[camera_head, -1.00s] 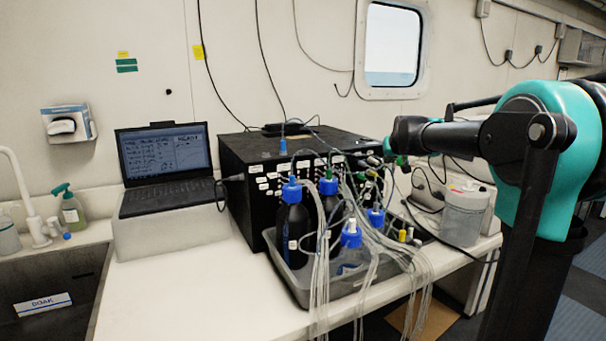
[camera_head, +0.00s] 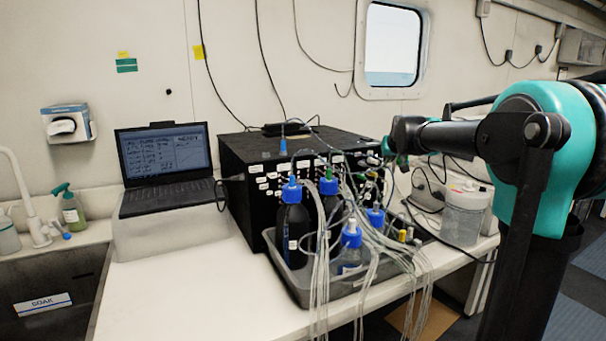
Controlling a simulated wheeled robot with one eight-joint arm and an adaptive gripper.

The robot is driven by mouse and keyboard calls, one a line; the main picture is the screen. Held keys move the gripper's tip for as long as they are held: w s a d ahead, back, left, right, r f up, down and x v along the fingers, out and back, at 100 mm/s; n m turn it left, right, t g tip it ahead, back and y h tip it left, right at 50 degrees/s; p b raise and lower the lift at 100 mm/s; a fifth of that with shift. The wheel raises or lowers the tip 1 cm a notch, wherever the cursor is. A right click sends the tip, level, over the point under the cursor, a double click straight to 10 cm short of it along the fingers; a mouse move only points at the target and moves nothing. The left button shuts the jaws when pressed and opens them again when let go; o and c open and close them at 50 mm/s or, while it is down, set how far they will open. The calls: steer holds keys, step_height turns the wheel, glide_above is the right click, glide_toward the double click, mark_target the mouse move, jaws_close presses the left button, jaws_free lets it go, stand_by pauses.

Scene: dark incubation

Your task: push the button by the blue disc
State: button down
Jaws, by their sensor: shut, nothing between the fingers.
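I cannot make out a button with certainty. Blue round parts include a small blue piece (camera_head: 67,236) at the sink's edge and a blue piece (camera_head: 283,146) on the upper front edge of the black instrument box (camera_head: 240,165). The box front carries many white labels and connectors, too small to read. My teal and black arm (camera_head: 560,140) comes in from the right, and its dark joint (camera_head: 403,134) lies in front of the box's right end.
Blue-capped bottles (camera_head: 293,230) stand in a grey tray (camera_head: 300,284) before the box, with loose tubes hanging over the front edge. A laptop (camera_head: 168,160) stands left on a white block. A clear canister (camera_head: 463,215) stands right. The white counter (camera_head: 200,290) at front left is bare.

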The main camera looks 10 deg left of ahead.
steer(key=shift+s+d, duration=0.2)
steer(key=shift+s, duration=0.1)
steer(key=s+d, duration=0.3)
steer(key=s, duration=0.2)
steer(key=shift+d, duration=0.3)
